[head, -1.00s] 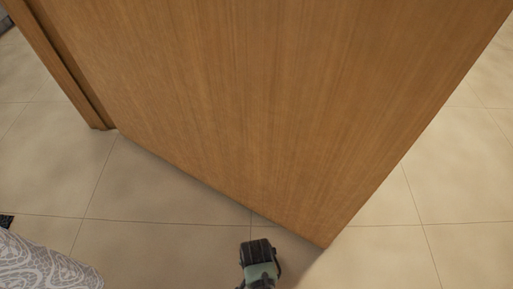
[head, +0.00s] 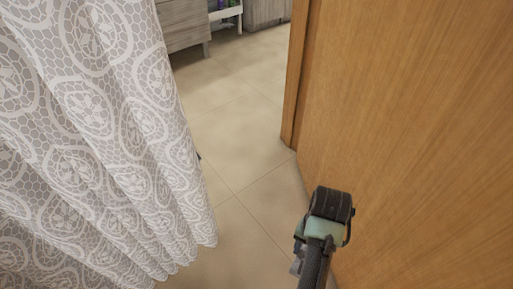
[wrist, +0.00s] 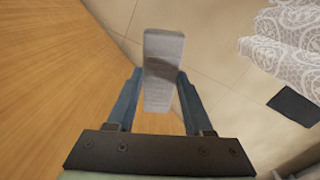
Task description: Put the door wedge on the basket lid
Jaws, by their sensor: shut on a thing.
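The door wedge (wrist: 163,62) is a light grey tapered block in the wrist view. My gripper (wrist: 160,80) is shut on it, one blue-grey finger on each side, with the wedge extending beyond the fingertips. In the head view, my dark arm end with a pale green band shows at the lower right, close to the wooden door; I cannot clearly make out the wedge there. No basket lid is recognisable in either view.
The wooden door (head: 430,130) stands close on the right. A patterned shower curtain (head: 110,130) hangs on the left. Tiled floor (head: 235,130) between them is clear, leading to grey cabinets (head: 185,25) and a white shelf (head: 226,13) with bottles. A dark flat rectangle (wrist: 293,106) lies near the curtain.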

